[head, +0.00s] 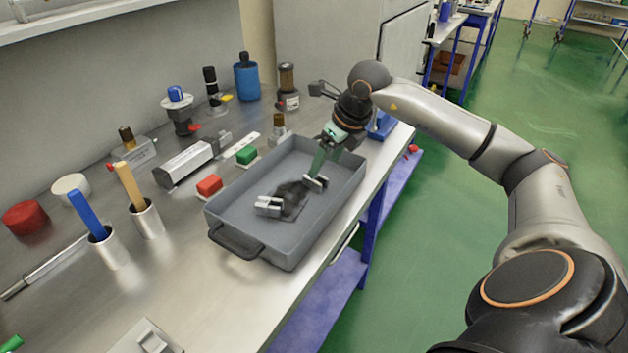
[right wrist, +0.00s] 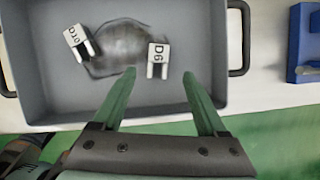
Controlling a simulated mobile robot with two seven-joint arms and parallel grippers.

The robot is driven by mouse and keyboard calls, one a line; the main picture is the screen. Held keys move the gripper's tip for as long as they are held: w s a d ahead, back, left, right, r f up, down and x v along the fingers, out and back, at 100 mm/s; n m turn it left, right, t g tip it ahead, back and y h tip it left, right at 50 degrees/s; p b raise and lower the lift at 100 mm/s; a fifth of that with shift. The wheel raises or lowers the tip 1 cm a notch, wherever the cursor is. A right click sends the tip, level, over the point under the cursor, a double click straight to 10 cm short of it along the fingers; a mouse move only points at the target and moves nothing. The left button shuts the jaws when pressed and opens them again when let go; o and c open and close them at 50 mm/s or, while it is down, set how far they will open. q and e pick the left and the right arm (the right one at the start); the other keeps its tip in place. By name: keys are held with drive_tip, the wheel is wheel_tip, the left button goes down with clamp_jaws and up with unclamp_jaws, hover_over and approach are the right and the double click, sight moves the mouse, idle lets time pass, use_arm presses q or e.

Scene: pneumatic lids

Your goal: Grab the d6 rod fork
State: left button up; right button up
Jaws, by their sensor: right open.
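The d6 rod fork (head: 316,184) is a small light metal fork lying in the grey tray (head: 352,185). In the right wrist view the fork (right wrist: 158,54) shows a white "D6" label, with its prongs toward my gripper. A second fork marked D10 (head: 268,206) lies apart from it in the tray, and also shows in the right wrist view (right wrist: 78,41). My right gripper (head: 319,168) reaches down into the tray close to the d6 fork. Its green fingers (right wrist: 158,74) are open, with nothing held between them. My left gripper is out of view.
A dark smear (right wrist: 122,46) lies on the tray floor between the forks. Tray walls surround them. Red block (head: 209,187), green block (head: 246,155) and a silver cylinder (head: 186,162) stand left of the tray. A blue holder (right wrist: 305,45) is right of it.

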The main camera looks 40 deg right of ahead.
sight(316, 182)
drive_tip(key=shift+w+a+p+x, duration=0.1)
drive_tip(key=shift+p+x, duration=0.1)
drive_tip(key=shift+x, duration=1.15)
drive_tip(key=shift+w+a+p+x, duration=0.1)
drive_tip(key=shift+w+p+x, duration=0.05)
drive_tip(key=shift+x, duration=1.2)
drive_tip(key=shift+r, duration=0.15)
clamp_jaws()
